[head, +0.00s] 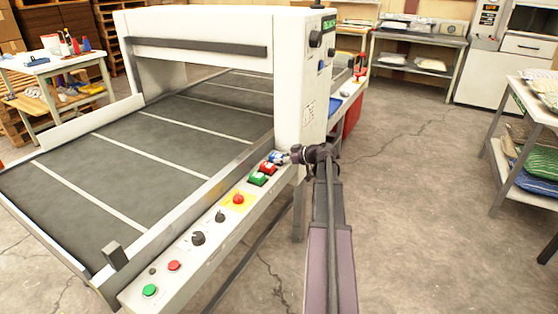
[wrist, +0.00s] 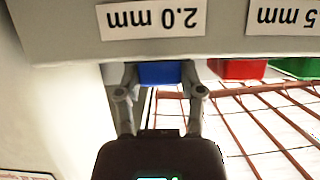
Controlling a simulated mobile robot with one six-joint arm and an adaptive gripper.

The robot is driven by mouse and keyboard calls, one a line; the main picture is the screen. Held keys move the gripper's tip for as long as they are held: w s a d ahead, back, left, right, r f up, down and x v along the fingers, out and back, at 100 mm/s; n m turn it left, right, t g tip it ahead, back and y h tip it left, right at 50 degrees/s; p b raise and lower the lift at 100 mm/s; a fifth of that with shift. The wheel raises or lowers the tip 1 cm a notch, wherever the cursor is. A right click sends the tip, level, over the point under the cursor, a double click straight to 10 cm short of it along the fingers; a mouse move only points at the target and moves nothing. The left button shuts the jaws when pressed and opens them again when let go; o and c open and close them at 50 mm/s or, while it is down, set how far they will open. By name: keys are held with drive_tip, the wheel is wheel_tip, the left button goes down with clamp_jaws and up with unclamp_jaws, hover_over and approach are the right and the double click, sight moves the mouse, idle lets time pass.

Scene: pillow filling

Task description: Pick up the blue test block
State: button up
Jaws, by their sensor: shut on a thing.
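The blue test block (wrist: 165,73) is between the two fingers of my gripper (wrist: 161,78) in the wrist view, and the fingers are closed on its sides. A grey ledge hides part of the block there. In the head view the block is a small blue patch (head: 275,157) at my gripper (head: 284,158), beside the tall white housing. I cannot tell whether the block is lifted or still resting.
A red block (head: 268,168) and a green block (head: 257,179) sit close by on the machine's control rail (head: 188,254). In the wrist view, a "2.0 mm" label (wrist: 152,18) is on the ledge. Floor right of my arm is clear.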

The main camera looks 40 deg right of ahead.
sight(281, 157)
drive_tip(key=shift+r+p, duration=1.5)
drive_tip(key=shift+r, duration=0.1)
drive_tip(key=s+r+p, duration=0.1)
drive_tip(key=s, duration=1.5)
drive_tip(key=shift+a+r, duration=0.25)
drive_tip(key=shift+r, duration=0.05)
